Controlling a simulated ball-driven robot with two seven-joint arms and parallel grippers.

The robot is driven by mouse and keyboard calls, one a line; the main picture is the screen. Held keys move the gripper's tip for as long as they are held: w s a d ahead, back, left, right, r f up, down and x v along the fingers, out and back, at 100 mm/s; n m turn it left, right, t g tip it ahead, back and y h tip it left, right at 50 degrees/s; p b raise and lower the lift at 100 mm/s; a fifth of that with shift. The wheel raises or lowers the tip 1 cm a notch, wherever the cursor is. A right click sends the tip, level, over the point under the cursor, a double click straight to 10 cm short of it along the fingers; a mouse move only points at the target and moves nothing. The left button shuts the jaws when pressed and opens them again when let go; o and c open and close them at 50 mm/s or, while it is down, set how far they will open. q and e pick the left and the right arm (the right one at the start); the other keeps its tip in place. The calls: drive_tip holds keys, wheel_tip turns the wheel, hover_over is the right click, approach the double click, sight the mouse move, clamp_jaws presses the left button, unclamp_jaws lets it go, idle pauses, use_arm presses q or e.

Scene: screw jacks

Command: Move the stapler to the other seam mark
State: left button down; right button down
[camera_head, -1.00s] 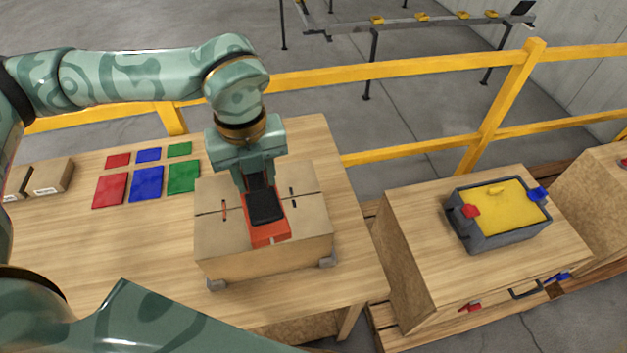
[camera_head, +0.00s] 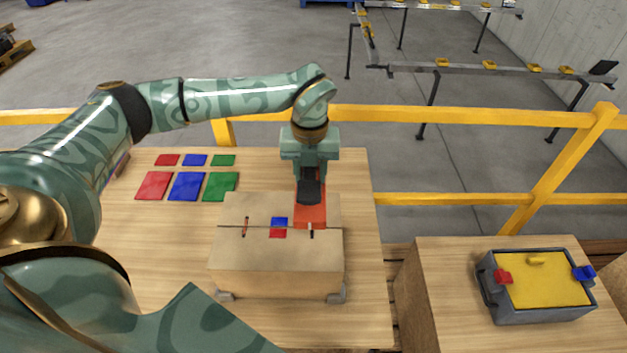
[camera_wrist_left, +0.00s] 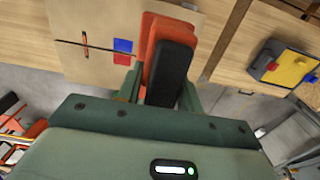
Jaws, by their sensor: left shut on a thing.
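The stapler (camera_head: 311,214), orange-red with a black top, is at the right part of the cardboard box (camera_head: 275,257). My left gripper (camera_head: 311,180) is shut on it from above; the wrist view shows the stapler (camera_wrist_left: 158,45) between the fingers. Its front end is close to the dark seam mark (camera_head: 312,233) at the right. An orange seam mark (camera_head: 246,226) is on the left part of the seam. A blue and red patch (camera_head: 279,228) lies between them, uncovered. I cannot tell if the stapler touches the box top. My right gripper is out of view.
Red, blue and green flat pads (camera_head: 187,186) lie on the wooden table (camera_head: 175,240) left of the box. A grey bin with a yellow inside (camera_head: 540,285) stands on a wooden block at the right. A yellow rail (camera_head: 440,116) runs behind the table.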

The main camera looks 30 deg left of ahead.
use_arm(q)
drive_tip(key=shift+w+a+f, duration=0.25)
drive_tip(key=shift+w+f, duration=0.4)
drive_tip(key=shift+f, duration=0.1)
drive_tip(key=shift+w+f, duration=0.35)
drive_tip(key=shift+f, duration=0.05)
drive_tip(key=shift+f+p, duration=0.3)
drive_tip(key=shift+f, duration=1.25)
drive_tip(key=shift+f, duration=0.1)
drive_tip(key=c, duration=0.9)
unclamp_jaws()
drive_tip(key=shift+s, duration=0.1)
wheel_tip(320, 180, up, 12)
drive_tip(key=shift+r+b, duration=0.1)
drive_tip(key=shift+b, duration=0.25)
